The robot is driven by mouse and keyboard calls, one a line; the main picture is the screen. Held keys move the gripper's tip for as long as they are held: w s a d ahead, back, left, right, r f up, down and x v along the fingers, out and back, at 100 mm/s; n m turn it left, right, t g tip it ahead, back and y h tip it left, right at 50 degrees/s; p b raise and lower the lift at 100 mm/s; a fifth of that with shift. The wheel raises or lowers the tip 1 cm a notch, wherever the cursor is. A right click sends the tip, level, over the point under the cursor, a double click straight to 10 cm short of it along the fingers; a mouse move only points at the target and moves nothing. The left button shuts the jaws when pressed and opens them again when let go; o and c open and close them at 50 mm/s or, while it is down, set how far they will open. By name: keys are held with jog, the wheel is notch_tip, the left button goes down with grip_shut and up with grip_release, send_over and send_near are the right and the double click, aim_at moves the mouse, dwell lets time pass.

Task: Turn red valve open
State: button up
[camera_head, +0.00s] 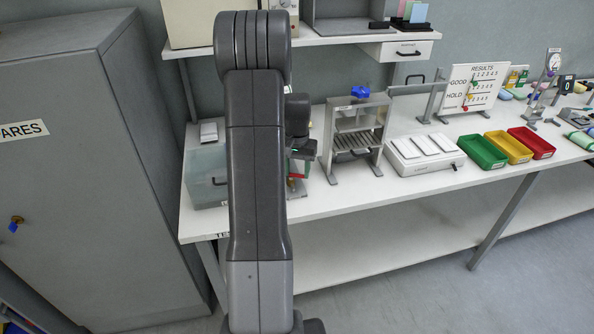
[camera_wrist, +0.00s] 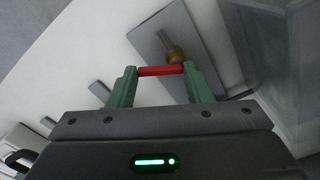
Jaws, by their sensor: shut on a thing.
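The red valve handle (camera_wrist: 160,71) shows in the wrist view as a short red bar lying between the two green fingers of my gripper (camera_wrist: 159,76). My gripper is shut on it. A brass-coloured fitting (camera_wrist: 175,54) sits just beyond the bar's right end, in front of a grey plate (camera_wrist: 192,32). In the head view, a bit of red (camera_head: 297,176) shows beside my arm near the bench. My arm hides most of the valve there, so I cannot tell its angle from that view.
A translucent box (camera_head: 207,170) stands left of my arm on the white bench. A grey rack with a blue knob (camera_head: 360,92) stands close on the right. Further right are a white device (camera_head: 424,155) and green (camera_head: 482,151), yellow (camera_head: 508,147) and red (camera_head: 531,143) trays.

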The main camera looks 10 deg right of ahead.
jog(key=m, duration=0.4)
jog(key=m+b, duration=0.1)
jog(key=m, duration=0.1)
jog(key=shift+s+a, duration=0.35)
jog(key=m, duration=0.3)
jog(key=a+m+b, duration=0.1)
jog(key=m, duration=0.2)
jog(key=shift+s+r, duration=0.1)
jog(key=shift+m, duration=0.3)
jog(key=o, duration=1)
notch_tip(320, 180, up, 14)
jog(key=shift+f, duration=0.15)
